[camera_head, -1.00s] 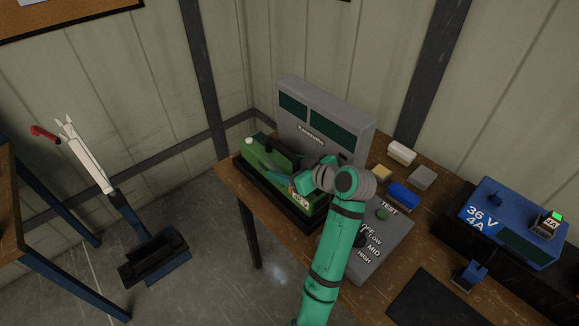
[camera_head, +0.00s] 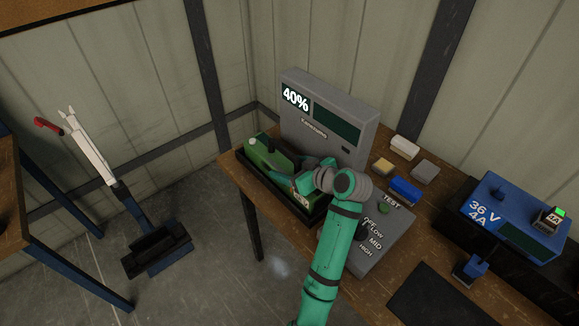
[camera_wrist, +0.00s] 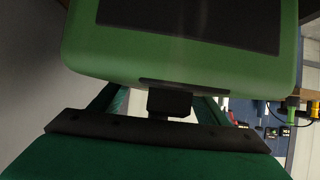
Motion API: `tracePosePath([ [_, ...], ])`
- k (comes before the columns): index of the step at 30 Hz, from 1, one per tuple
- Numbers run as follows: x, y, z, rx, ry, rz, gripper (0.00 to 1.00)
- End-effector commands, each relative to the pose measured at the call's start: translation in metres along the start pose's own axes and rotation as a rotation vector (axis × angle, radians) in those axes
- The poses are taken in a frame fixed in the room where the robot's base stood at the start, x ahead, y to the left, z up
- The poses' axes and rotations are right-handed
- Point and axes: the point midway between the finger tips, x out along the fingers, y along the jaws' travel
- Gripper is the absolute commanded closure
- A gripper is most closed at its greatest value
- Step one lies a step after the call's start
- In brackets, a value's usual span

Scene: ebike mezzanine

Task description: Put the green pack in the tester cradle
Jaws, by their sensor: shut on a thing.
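The green pack (camera_head: 266,155) lies in the black tester cradle (camera_head: 258,180) at the far left end of the wooden bench. It fills much of the wrist view (camera_wrist: 180,62). The grey tester (camera_head: 344,125) stands right behind the cradle, and its left display reads 40%. My gripper (camera_head: 290,171) is shut on the pack's black handle, which shows between my fingers in the wrist view (camera_wrist: 170,103). My arm hides the pack's right part and some of the cradle.
A control box (camera_head: 378,240) with a green TEST button and OFF, LOW, MID, HIGH marks sits right of my arm. Small blue (camera_head: 404,190), yellow, white and grey blocks lie behind it. A blue charger (camera_head: 512,222) marked 36 V 4A stands at the right.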

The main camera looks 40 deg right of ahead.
Motion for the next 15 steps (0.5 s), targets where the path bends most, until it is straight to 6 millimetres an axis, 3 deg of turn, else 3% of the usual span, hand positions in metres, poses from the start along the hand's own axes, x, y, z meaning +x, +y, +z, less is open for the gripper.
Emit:
tracePosePath([
  [2, -0.0011, 0.0006, -0.0045, -0.005, 0.012, 0.003, 0.94],
  [3, 0.0007, 0.0, 0.0015, 0.001, -0.001, 0.0, 0.22],
  [4, 0.0007, 0.0, 0.0015, 0.001, -0.001, 0.0, 0.15],
  [15, -0.0008, 0.0001, -0.0013, 0.0, 0.0, 0.0, 0.13],
])
